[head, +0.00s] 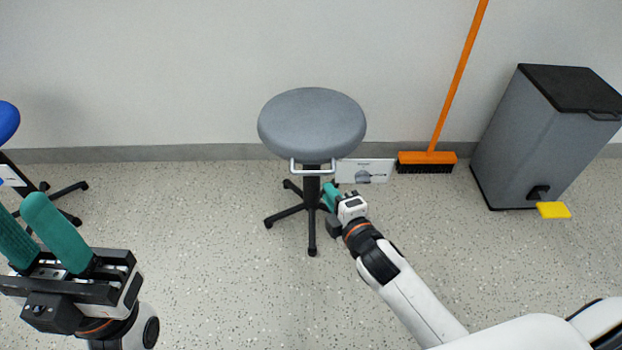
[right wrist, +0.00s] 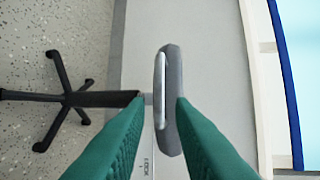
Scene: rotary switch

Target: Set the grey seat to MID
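The grey seat (head: 312,122) is a round stool top on a black column and star base. A pale wire handle (head: 312,173) hangs at its front edge. A white panel (head: 367,163) with a dark knob (head: 363,177) sits at its right; its marks are unreadable. My right gripper (head: 329,192) is below the seat, by the column and the panel's left end. In the right wrist view its fingers (right wrist: 161,101) are apart with nothing held. Beyond them the seat (right wrist: 173,75) shows edge-on with the handle (right wrist: 160,90). My left gripper (head: 45,235) is open and empty, lower left.
A blue seat (head: 6,122) is cut off at the left edge. An orange broom (head: 428,158) leans on the wall. A grey pedal bin (head: 540,130) stands at the right. The speckled floor (head: 220,265) is clear in front of the stool.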

